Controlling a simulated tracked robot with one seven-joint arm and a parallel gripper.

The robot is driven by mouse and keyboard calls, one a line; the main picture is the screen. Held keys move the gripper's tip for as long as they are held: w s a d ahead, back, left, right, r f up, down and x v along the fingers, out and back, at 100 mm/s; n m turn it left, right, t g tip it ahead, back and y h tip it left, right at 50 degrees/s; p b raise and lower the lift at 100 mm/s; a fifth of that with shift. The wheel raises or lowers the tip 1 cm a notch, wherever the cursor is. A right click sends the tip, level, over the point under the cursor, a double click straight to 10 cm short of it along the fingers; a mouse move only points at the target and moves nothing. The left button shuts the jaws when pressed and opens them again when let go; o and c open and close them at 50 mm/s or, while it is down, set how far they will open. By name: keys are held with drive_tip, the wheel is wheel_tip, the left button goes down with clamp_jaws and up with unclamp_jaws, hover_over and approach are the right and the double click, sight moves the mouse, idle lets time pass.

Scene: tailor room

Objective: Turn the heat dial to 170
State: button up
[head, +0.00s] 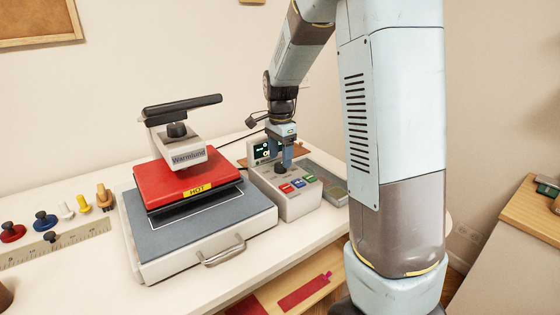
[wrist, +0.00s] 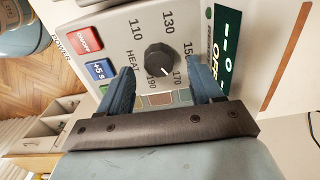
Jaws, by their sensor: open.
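The round black heat dial (wrist: 159,59) is on the pale control box (head: 294,205), ringed by numbers from 110 to 190. Its white mark appears to point near 170, toward the 190 side; the exact reading is hard to tell. My gripper (wrist: 162,72) is open, with one blue finger on each side of the dial at its near edge. I cannot tell whether either finger touches it.
Red, blue and green buttons (head: 298,184) lie beside the dial. A display (wrist: 222,55) reads OFF. The heat press (head: 190,180) with its red HOT plate stands left of the box. Small stamps and a ruler (head: 60,245) lie at the table's left.

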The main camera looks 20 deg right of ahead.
sight(281, 165)
wheel_tip(281, 165, up, 11)
drive_tip(key=shift+r, duration=0.2)
idle(0.6)
drive_tip(key=s+r+n+t, duration=0.2)
drive_tip(key=s+n+t, duration=0.3)
drive_tip(key=s+n, duration=0.9)
drive_tip(key=s, duration=1.4)
drive_tip(key=shift+s+d+r+n+t, duration=0.15)
drive_tip(key=shift+r+n+t, duration=0.15)
drive_tip(key=shift+r, duration=0.1)
